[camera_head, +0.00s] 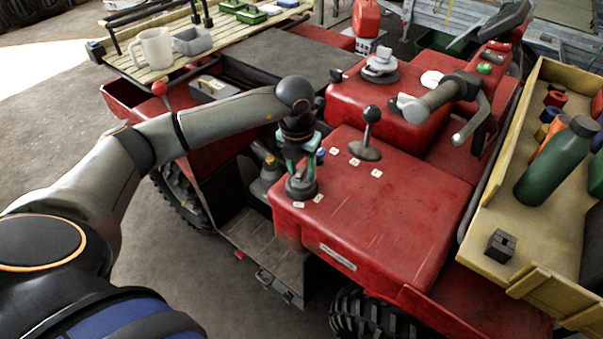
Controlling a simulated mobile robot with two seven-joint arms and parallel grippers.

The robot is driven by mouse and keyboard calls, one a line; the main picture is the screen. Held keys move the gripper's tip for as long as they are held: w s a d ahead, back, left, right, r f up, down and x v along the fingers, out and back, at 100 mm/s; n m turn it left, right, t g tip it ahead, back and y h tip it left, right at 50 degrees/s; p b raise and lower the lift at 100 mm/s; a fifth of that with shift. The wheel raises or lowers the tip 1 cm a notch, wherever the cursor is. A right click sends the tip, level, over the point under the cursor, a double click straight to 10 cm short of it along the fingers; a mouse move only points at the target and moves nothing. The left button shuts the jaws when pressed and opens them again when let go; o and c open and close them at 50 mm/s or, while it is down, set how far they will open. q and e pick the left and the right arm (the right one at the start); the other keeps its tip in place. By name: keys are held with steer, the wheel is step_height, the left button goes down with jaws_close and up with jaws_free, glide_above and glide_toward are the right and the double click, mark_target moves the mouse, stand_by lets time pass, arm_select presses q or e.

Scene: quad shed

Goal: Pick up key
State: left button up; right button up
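My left arm reaches in from the left, and its gripper (301,172) points down over the near left corner of the red quad's body (385,225). Its greenish fingers stand just above a dark round fitting (300,188) there, and may touch it. I cannot make out a key; the fingers cover the middle of this fitting, and whether they hold anything is too small to tell. My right gripper is out of view.
A black-knobbed lever (371,115) rises right of the gripper. The quad's handlebar (440,97) is farther back. A yellow wooden tray (480,225) at the right holds a green bottle (556,162) and a dark block (501,245). A slatted rack (128,70) with a mug (154,48) is back left.

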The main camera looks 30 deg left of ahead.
mark_target(302, 168)
arm_select(q)
jaws_close()
steer(key=shift+r, duration=0.1)
stand_by(0.5)
steer(key=shift+r, duration=0.45)
step_height(302, 168, up, 2)
steer(key=shift+r+b, duration=0.2)
steer(key=shift+b, duration=0.15)
steer(key=s+r+b, duration=0.1)
steer(key=s+r, duration=0.3)
steer(key=s, duration=0.3)
steer(key=s+a+r, duration=0.1)
steer(key=s+r, duration=0.4)
steer(key=s, duration=0.2)
steer(key=shift+r+b, duration=0.3)
steer(key=shift+b, duration=0.05)
